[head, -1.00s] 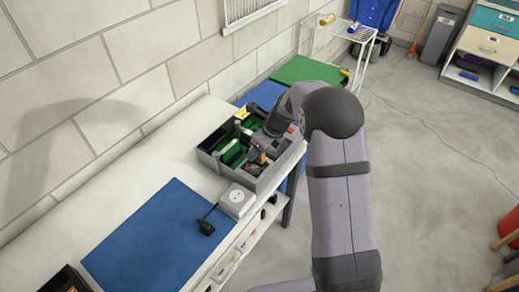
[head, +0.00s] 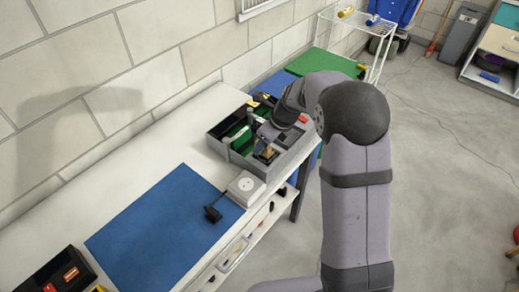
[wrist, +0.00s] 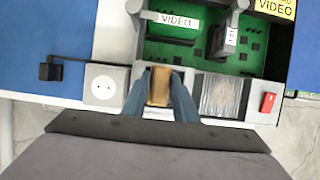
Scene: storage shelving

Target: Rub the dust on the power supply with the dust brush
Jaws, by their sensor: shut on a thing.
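My gripper (wrist: 160,78) is shut on the dust brush (wrist: 159,88), whose tan block shows between the blue-grey fingers in the wrist view. In the head view the brush (head: 267,151) is inside the front part of the grey open case, below my gripper (head: 266,135). The brush's bristles are hidden. My arm covers much of the power supply in the head view.
A red switch (wrist: 268,102) is right of the power supply. A white socket box (head: 246,187) with a black plug (head: 213,214) stands near the case.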

